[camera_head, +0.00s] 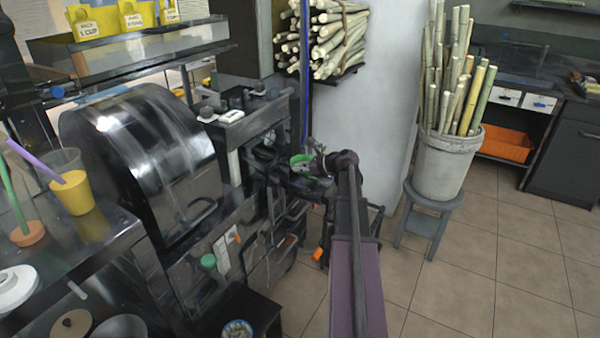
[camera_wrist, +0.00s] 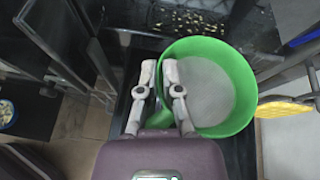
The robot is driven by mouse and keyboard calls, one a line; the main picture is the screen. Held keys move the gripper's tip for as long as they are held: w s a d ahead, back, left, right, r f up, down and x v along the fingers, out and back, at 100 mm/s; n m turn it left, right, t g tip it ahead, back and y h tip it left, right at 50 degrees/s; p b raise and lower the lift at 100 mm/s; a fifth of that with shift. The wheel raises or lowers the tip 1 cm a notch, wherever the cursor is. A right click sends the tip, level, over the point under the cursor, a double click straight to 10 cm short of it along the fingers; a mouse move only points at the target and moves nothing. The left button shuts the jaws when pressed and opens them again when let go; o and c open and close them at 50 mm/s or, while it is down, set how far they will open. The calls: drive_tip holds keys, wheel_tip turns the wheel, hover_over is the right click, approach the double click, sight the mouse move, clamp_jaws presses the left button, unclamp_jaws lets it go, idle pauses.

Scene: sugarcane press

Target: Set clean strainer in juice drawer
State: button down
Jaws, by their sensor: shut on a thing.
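The strainer (camera_wrist: 243,65) has a green rim and a pale mesh. In the wrist view it is right of my gripper (camera_wrist: 158,72), whose fingers are shut on its green handle. In the head view the small green strainer (camera_head: 298,159) shows at the front of the press (camera_head: 262,135), beside my gripper (camera_head: 318,163), partly hidden by the arm. A dark surface like a drawer or tray (camera_wrist: 135,62) lies below and around the strainer. I cannot tell whether the strainer rests on it or hangs just above.
A dark ledge with pale scraps (camera_wrist: 185,18) is beyond the strainer in the wrist view. A bucket of cane (camera_head: 448,165) stands on a stool (camera_head: 432,212) at the right. A white wall (camera_head: 365,100) is behind my gripper. The tiled floor (camera_head: 480,265) at right is clear.

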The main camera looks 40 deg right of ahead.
drive_tip(key=shift+f+b, duration=0.3)
drive_tip(key=shift+f, duration=0.05)
drive_tip(key=c, duration=0.8)
unclamp_jaws()
drive_tip(key=shift+r, duration=0.25)
drive_tip(key=shift+r+p, duration=0.15)
drive_tip(key=shift+p, duration=0.3)
drive_tip(key=p+v, duration=0.4)
drive_tip(key=v, duration=0.8)
